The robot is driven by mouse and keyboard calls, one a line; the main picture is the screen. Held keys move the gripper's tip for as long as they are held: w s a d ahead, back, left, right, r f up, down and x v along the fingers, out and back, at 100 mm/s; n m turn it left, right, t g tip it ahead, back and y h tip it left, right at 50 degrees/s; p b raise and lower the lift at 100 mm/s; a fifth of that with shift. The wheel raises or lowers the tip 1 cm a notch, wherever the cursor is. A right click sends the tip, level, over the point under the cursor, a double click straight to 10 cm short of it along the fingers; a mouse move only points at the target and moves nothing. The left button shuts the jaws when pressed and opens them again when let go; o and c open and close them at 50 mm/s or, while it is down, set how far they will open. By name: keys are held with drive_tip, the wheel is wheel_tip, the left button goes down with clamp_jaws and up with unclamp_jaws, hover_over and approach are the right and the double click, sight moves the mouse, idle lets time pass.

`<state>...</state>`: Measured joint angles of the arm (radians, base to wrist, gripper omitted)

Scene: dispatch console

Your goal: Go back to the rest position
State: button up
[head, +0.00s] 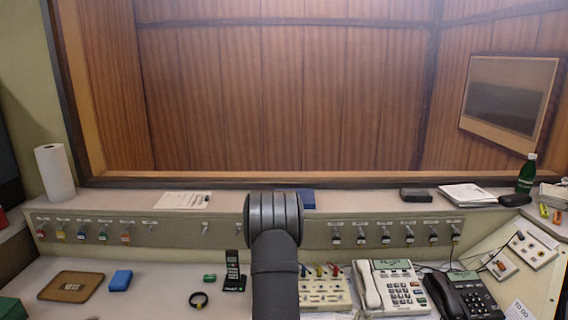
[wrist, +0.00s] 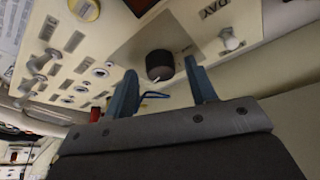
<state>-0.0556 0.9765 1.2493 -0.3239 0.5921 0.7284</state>
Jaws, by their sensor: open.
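My gripper (wrist: 164,88) shows in the wrist view with its two blue fingers spread apart and nothing held between them. Beyond the fingertips is a cream panel (wrist: 120,45) with a round black knob (wrist: 160,65), which appears in the gap between the fingers. I cannot tell how far the fingertips are from the panel. In the head view my dark arm stands in the middle of the console, and my gripper does not show there.
A black handset (head: 234,272), a black ring (head: 198,300) and a blue block (head: 120,280) lie left of my arm. A switch box (head: 325,290), a white phone (head: 390,285) and a black phone (head: 468,295) are to its right. A green bottle (head: 526,172) stands on the back ledge.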

drive_tip(key=shift+v, duration=2.1)
